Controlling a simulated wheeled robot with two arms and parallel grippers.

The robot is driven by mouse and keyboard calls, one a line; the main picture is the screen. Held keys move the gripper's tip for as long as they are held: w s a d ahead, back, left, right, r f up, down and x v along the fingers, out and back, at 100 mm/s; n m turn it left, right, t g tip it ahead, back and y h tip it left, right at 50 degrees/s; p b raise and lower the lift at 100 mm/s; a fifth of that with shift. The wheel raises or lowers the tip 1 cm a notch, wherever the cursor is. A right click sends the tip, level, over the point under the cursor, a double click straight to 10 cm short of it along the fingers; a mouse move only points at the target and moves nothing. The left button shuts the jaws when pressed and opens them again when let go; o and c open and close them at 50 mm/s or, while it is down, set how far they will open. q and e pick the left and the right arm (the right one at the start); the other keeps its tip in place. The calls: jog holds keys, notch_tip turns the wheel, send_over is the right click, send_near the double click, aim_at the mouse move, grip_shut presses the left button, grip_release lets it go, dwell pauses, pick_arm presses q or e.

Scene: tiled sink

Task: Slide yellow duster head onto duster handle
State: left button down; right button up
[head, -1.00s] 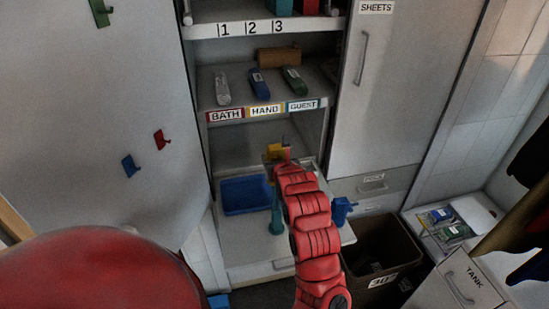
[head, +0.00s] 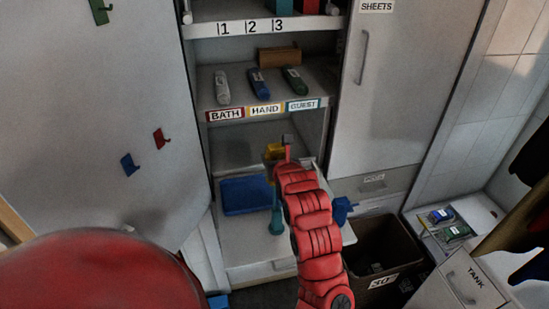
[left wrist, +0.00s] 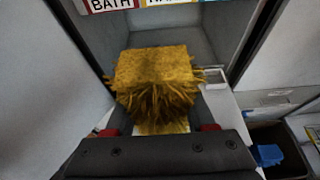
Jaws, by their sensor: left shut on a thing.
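The yellow duster head (head: 274,151) is a shaggy block. My left gripper (head: 284,157) is shut on it and holds it above the counter, in front of the open cupboard bay. In the left wrist view the duster head (left wrist: 156,78) fills the middle, with loose strands hanging toward me, between the red-tipped fingers (left wrist: 158,130). A teal upright piece with a round base (head: 277,222) stands on the counter below and left of my arm; I cannot tell whether it is the duster handle, and my arm partly hides it. My right gripper is not in view.
A blue tray (head: 240,208) lies on the counter left of the teal piece. A blue fixture (head: 342,210) is at the counter's right edge, above a brown bin (head: 385,285). Shelves with bottles and labels (head: 265,109) are above. Cabinet doors flank the bay.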

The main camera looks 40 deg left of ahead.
pick_arm(q)
jog(key=shift+b, duration=0.45)
dwell(0.6)
jog(key=shift+b, duration=0.35)
jog(key=shift+f+b, duration=5.5)
jog(key=shift+f, duration=0.6)
jog(key=shift+c, duration=0.8)
grip_release()
